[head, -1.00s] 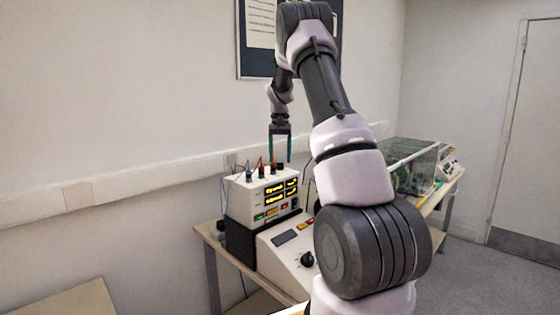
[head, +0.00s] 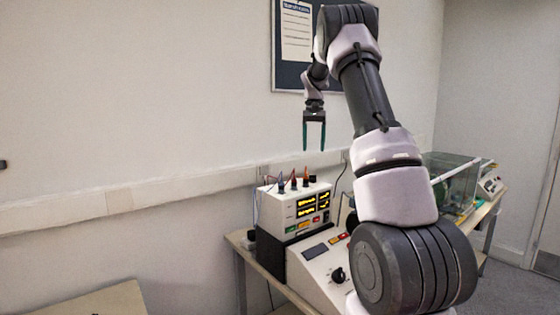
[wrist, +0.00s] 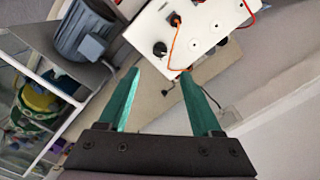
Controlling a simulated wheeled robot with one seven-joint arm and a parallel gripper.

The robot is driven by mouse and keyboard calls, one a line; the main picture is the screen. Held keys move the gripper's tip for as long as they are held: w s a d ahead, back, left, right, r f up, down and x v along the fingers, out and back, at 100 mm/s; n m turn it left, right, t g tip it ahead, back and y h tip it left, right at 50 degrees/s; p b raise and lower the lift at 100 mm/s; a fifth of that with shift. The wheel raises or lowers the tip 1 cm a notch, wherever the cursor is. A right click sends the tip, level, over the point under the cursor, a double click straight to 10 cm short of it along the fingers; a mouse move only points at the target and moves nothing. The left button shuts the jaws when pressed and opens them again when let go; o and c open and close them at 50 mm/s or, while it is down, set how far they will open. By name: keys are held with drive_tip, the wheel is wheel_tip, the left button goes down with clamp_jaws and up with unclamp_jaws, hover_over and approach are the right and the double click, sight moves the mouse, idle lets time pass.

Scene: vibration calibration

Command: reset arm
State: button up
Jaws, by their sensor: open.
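My gripper (head: 314,134) has green fingers. In the head view it hangs pointing down in the air, above the display box, with a gap between the fingertips and the box top. In the wrist view my gripper (wrist: 160,95) is open, with its two fingers spread and nothing between them. My arm rises from the lower right, bends at the top and comes down to the gripper.
A clear-walled case (head: 450,178) stands at the right. A motor (wrist: 85,35) shows in the wrist view. A wall trunking (head: 120,199) runs behind.

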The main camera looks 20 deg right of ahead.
drive_tip(key=s+a+r+n+t+y, duration=0.1)
drive_tip(key=s+a+r+t, duration=0.1)
drive_tip(key=s+a+r, duration=0.55)
drive_tip(key=s+a+r+t, duration=0.1)
drive_tip(key=s+a+r, duration=0.25)
drive_tip(key=s, duration=0.65)
drive_tip(key=s+a+f+t, duration=0.2)
drive_tip(key=s+a, duration=0.1)
drive_tip(key=s, duration=0.6)
drive_tip(key=s+a+f+t+y, duration=0.1)
drive_tip(key=s+a, duration=0.3)
drive_tip(key=s, duration=0.6)
drive_tip(key=shift+s+f+n+t, duration=0.3)
drive_tip(key=shift+f+t, duration=0.1)
drive_tip(key=shift+t, duration=0.2)
